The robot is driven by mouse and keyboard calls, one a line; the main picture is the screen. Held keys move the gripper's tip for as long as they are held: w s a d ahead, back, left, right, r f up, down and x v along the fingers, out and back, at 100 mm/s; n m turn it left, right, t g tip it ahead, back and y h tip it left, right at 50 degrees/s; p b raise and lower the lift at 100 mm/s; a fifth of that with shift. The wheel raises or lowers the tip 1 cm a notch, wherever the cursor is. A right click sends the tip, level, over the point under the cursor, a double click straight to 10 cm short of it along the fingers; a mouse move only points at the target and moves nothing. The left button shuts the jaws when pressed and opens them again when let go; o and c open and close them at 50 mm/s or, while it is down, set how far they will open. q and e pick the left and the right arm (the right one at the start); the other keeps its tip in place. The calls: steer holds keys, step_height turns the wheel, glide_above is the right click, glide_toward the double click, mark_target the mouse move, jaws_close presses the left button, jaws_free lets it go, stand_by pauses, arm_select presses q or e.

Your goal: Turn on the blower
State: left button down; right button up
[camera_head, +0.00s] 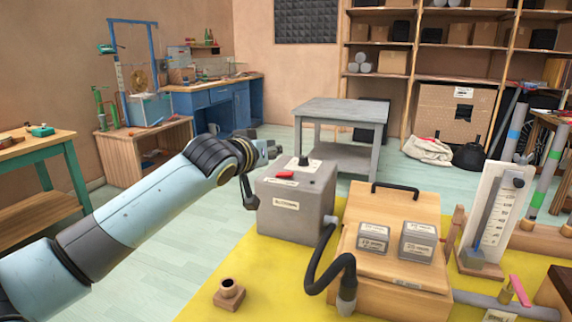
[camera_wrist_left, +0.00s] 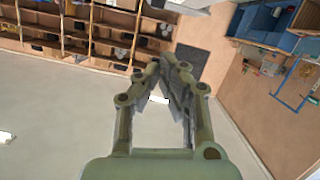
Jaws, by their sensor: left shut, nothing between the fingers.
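The blower appears to be the grey box (camera_head: 290,205) on the yellow mat, with a red switch (camera_head: 285,174), a black knob (camera_head: 303,160) on top and a label on its front. My left gripper (camera_head: 273,150) is just above and behind the box's back left corner, pointing away, and looks apart from the switch. Its fingers are shut and empty, their tips together in the left wrist view (camera_wrist_left: 168,58). A dark piece hangs beside the box's left side; I cannot tell what it belongs to. My right gripper is not in view.
A black hose (camera_head: 334,265) curves from the box to the front of a wooden chest (camera_head: 385,240). A wooden fitting (camera_head: 229,293) stands on the mat (camera_head: 265,275) at front left. A scale board (camera_head: 497,215) stands right. A grey table (camera_head: 340,112) stands behind.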

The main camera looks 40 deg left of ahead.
arm_select(q)
glide_above(285, 175)
steer(key=shift+s+a+f, duration=0.15)
steer(key=shift+s+f, duration=0.15)
steer(key=shift+f, duration=0.35)
steer(key=f, duration=0.2)
steer(key=shift+w+d+f, duration=0.2)
steer(key=shift+d+f, duration=0.05)
steer(key=shift+f, duration=0.05)
steer(key=shift+d+f+b, duration=0.15)
steer(key=shift+f+b, duration=0.15)
steer(key=shift+f, duration=0.45)
